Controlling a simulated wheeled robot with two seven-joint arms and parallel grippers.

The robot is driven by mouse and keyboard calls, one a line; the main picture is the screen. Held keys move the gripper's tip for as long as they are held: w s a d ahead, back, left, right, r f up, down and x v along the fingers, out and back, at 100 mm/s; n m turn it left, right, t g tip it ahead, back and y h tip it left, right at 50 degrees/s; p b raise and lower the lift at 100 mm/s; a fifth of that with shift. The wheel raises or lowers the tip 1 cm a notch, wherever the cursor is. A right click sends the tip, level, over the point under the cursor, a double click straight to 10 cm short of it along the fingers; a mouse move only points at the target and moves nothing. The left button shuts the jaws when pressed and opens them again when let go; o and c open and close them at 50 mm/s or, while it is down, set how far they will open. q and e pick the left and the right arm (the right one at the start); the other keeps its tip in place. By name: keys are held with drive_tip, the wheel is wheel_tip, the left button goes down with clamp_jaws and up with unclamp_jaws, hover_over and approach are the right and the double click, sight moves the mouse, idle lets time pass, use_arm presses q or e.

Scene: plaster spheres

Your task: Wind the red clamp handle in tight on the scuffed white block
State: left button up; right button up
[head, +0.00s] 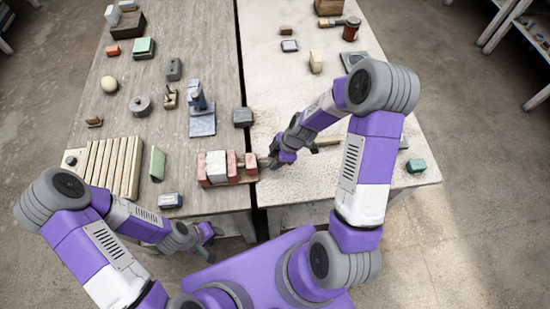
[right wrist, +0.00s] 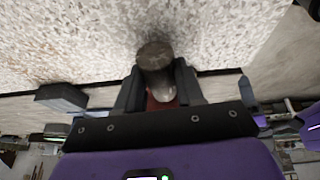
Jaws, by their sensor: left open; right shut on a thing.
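The red clamp (head: 250,164) sits at the front edge of the left table, beside the gap between the tables. The white block (head: 216,167) is between its red jaws; I cannot tell how tightly they press on it. My right gripper (head: 272,160) is at the clamp's right end, shut on the handle. In the right wrist view the handle (right wrist: 156,62) is a grey-brown round piece between the fingers (right wrist: 157,88), with some red below it. My left gripper (head: 212,234) is open and empty, low in front of the left table's edge, away from the clamp.
A blue-grey stand (head: 201,122) and a dark block (head: 242,117) stand behind the clamp. The right table's near middle is mostly clear.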

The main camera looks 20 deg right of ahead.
drive_tip(key=g, duration=0.2)
drive_tip(key=shift+w+d+m+g+y+p, duration=0.1)
drive_tip(key=shift+w+m+g+y+p, duration=0.2)
drive_tip(key=shift+g+y, duration=0.1)
drive_tip(key=shift+w+f+m+g+y+b, duration=0.15)
drive_tip(key=shift+g+y+b, duration=0.2)
drive_tip(key=shift+g, duration=0.45)
drive_tip(key=shift+w+r+m+g+y+b, duration=0.15)
drive_tip(key=shift+g+y+b, duration=0.15)
drive_tip(key=shift+g, duration=0.5)
drive_tip(key=shift+s+f, duration=0.1)
drive_tip(key=o, duration=1)
drive_tip(key=shift+v, duration=3.8)
